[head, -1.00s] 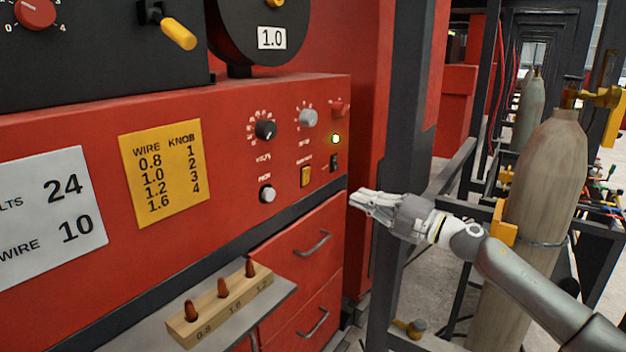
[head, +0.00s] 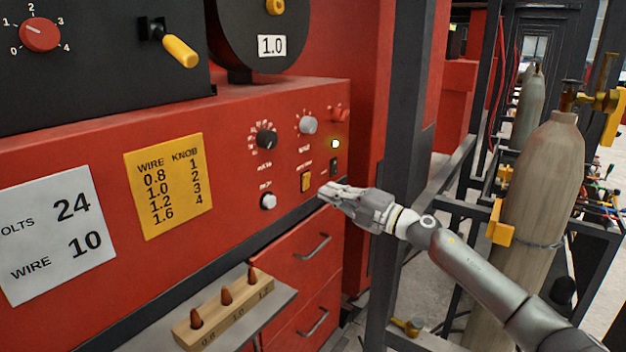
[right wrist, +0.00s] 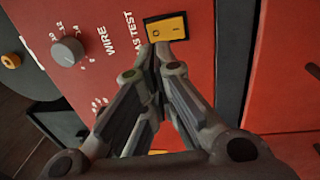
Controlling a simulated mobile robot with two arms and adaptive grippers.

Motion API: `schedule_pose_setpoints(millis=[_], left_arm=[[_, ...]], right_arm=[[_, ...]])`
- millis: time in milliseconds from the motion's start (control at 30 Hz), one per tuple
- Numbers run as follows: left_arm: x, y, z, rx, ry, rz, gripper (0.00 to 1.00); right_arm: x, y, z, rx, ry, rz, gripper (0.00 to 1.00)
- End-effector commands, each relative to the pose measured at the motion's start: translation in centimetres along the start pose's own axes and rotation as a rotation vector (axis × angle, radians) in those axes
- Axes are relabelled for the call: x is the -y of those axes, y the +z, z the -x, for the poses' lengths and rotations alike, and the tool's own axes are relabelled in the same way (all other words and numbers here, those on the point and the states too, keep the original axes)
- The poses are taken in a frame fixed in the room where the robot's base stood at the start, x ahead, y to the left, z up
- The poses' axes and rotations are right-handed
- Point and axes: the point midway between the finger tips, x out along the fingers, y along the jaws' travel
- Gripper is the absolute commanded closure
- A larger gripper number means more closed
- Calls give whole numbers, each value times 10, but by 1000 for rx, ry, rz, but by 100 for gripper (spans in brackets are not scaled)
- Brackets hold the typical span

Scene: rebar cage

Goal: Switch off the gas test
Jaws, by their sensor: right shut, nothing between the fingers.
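The gas test switch is a yellow rocker (head: 306,181) on the red front panel, low and right of centre. In the right wrist view the rocker (right wrist: 170,27) shows a 0 and an I mark, with lettering ending in "AS TEST" beside it. I cannot tell which side is pressed in. My right gripper (head: 324,193) is shut and empty, just right of and slightly below the switch. In the right wrist view its closed fingertips (right wrist: 166,54) point at the switch and overlap its edge; contact is unclear. My left gripper is out of view.
A black knob (head: 266,139), grey knob (head: 307,125), white button (head: 268,201), lit lamp (head: 335,143) and small black switch (head: 334,166) surround the rocker. Drawers (head: 312,244) lie below. A dark post (head: 405,140) and gas cylinder (head: 540,190) stand at right.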

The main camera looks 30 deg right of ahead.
Motion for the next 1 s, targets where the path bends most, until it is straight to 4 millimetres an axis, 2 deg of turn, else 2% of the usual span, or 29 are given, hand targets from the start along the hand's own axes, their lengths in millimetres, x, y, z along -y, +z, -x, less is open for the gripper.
schedule_pose_setpoints(millis=[200, 433, 1000], left_arm=[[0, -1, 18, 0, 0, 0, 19], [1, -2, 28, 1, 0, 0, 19], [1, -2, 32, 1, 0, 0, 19]], right_arm=[[-5, -1, -28, -1, 3, -2, 100], [-3, 0, -50, 1, 2, -1, 100], [-2, -1, -58, -1, 0, 1, 100]])
